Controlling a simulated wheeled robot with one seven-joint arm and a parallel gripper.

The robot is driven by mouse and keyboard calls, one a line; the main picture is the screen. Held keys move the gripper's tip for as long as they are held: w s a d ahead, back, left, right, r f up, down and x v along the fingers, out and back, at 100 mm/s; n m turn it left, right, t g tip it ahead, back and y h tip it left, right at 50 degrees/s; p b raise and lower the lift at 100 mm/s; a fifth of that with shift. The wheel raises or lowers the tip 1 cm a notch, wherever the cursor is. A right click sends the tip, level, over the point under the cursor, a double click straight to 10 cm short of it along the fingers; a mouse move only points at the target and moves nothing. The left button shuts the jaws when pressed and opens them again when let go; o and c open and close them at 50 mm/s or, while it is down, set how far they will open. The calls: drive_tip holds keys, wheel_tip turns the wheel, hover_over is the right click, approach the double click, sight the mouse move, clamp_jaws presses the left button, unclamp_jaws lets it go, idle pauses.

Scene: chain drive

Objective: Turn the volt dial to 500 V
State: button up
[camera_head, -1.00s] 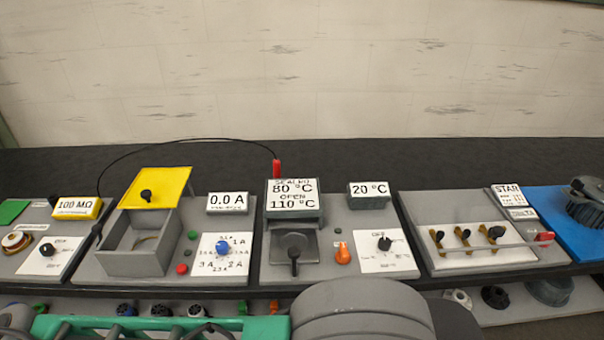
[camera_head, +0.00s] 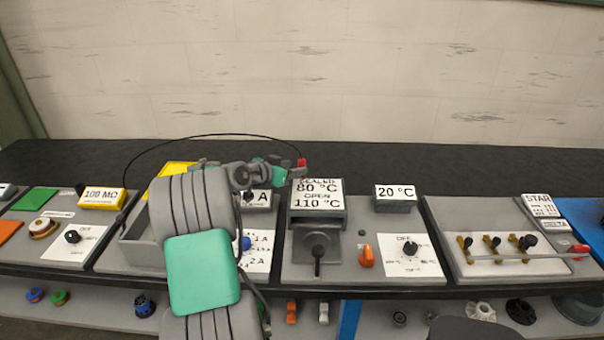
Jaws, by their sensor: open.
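The dial I take for the volt dial is a small black knob (camera_head: 72,236) on a white card at the left, below the yellow 100 MΩ display (camera_head: 102,198). Its printed marks are too small to read, and I cannot tell its setting. My arm rises in front of the middle-left panel. My gripper (camera_head: 283,171) is open at the arm's far end, near the 80 °C display, well to the right of the knob and apart from it. Its fingers are small and hard to make out.
A black cable arcs from near the yellow display to a red probe (camera_head: 301,163) close to my gripper. A brown-and-white round part (camera_head: 43,228) sits beside the knob's card.

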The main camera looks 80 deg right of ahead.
sight(301, 166)
drive_tip(key=x, duration=0.2)
drive_tip(key=p+x, duration=0.1)
drive_tip(key=x, duration=0.1)
drive_tip(key=w+p+x, duration=0.1)
drive_tip(key=x, duration=0.1)
drive_tip(key=shift+s+d+f, duration=0.1)
drive_tip(key=shift+d+f, duration=0.3)
drive_tip(key=shift+d, duration=0.05)
drive_tip(key=shift+a, duration=0.1)
clamp_jaws()
